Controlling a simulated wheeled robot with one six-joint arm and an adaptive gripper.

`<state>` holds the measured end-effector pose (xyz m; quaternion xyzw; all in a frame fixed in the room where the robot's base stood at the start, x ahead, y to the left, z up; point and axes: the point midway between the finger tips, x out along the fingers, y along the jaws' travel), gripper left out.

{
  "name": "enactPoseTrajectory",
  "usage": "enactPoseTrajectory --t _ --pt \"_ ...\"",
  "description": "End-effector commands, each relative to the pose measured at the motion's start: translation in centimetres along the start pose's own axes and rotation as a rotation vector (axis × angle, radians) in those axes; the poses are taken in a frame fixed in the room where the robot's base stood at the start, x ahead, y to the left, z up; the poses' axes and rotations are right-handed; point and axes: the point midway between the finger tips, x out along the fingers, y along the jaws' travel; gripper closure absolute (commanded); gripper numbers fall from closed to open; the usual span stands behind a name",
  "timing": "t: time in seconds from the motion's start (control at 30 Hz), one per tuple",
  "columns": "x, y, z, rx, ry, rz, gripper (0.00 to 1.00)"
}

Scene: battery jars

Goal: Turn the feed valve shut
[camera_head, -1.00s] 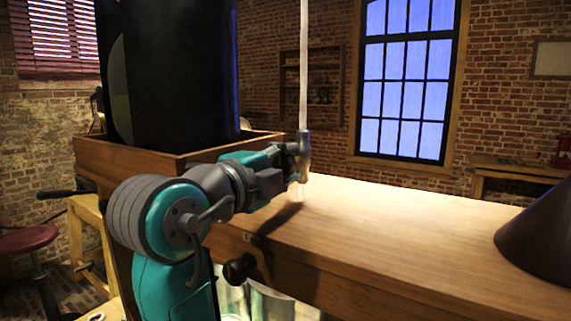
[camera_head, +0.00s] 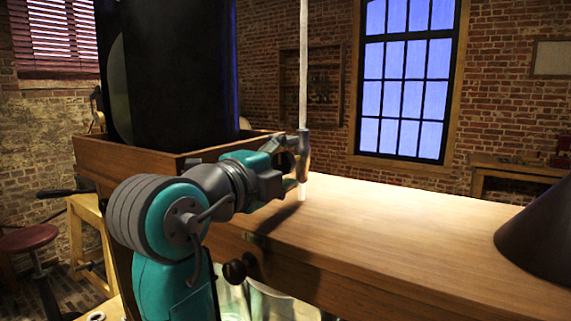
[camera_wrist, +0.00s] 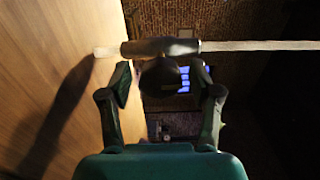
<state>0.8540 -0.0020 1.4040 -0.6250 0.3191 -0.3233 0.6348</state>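The feed valve (camera_head: 304,144) is a small grey metal body on an upright pale tube, above the bench's far edge. In the wrist view the valve body (camera_wrist: 160,47) lies across the top, with a dark rounded handle (camera_wrist: 160,77) facing me. My gripper (camera_head: 295,164) is at the valve; in the wrist view my gripper (camera_wrist: 160,74) has its two fingers apart, one on each side of the handle. Gaps seem to show beside the handle, so I cannot see firm contact. The handle's turned position is hard to tell; in the head view the fingers mostly hide it.
The wooden bench top (camera_head: 400,223) is mostly clear. A dark cone (camera_head: 543,238) is at its right end. A large black cylinder (camera_head: 172,75) stands in a wooden tray (camera_head: 130,155) behind my arm. A dark round knob (camera_head: 235,271) sticks out at the bench front.

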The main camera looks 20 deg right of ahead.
Motion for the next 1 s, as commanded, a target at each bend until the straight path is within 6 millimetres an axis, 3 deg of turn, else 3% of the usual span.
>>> enactPoseTrajectory --t 0.27,0.7,1.0 --pt "-1.2 0.0 0.1 0.000 -0.003 -0.001 0.37" --pt "-9.3 0.0 0.1 0.000 -0.004 0.000 0.37" --pt "-11.9 0.0 0.0 0.000 0.000 0.000 0.37"
